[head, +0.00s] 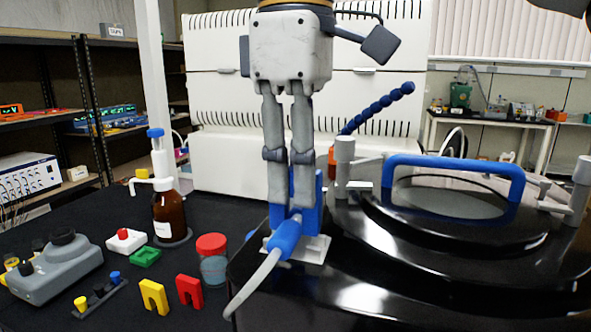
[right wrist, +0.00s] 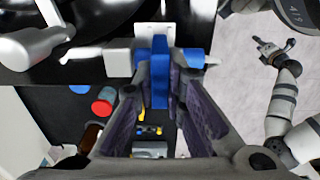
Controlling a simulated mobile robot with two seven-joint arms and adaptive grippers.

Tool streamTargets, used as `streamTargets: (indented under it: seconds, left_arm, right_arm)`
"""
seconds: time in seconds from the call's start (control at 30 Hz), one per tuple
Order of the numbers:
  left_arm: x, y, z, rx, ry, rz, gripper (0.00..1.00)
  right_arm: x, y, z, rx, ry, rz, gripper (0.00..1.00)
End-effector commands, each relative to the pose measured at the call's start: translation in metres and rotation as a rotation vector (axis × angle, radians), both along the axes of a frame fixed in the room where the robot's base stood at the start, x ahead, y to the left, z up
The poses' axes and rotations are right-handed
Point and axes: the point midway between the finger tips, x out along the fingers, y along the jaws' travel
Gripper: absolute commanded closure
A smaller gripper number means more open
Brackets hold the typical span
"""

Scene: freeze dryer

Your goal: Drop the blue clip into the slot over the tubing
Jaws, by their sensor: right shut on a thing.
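My right gripper (head: 298,200) points down at the edge of the black round lid, shut on the blue clip (head: 318,190). In the right wrist view the blue clip (right wrist: 160,75) is upright between the fingers (right wrist: 160,85). Its lower end is at the tubing line, between a white fitting (right wrist: 118,60) and a blue part. In the head view the tubing (head: 252,285) runs from a blue sleeve (head: 286,238) on a white slotted base (head: 313,250). The fingers hide how deep the clip sits in the slot. My left gripper (right wrist: 268,48) shows small in the right wrist view; its opening is unclear.
The black lid (head: 400,285) with its blue handle (head: 455,162) fills the right. On the black table stand a brown bottle (head: 170,211), a red-capped jar (head: 213,260), a yellow clip (head: 153,296) and a red clip (head: 189,291). Bare table lies between these items.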

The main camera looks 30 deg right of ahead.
Motion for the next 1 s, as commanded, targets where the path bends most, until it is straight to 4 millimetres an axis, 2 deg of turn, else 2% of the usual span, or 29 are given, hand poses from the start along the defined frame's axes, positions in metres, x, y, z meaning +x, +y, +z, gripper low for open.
streamTargets:
  seconds: [1.0]
  left_arm:
    - [0.0,0.0,0.0,0.0,0.0,0.0,0.58]
  right_arm:
    - [0.0,0.0,-0.015,-0.001,0.0,0.0,1.0]
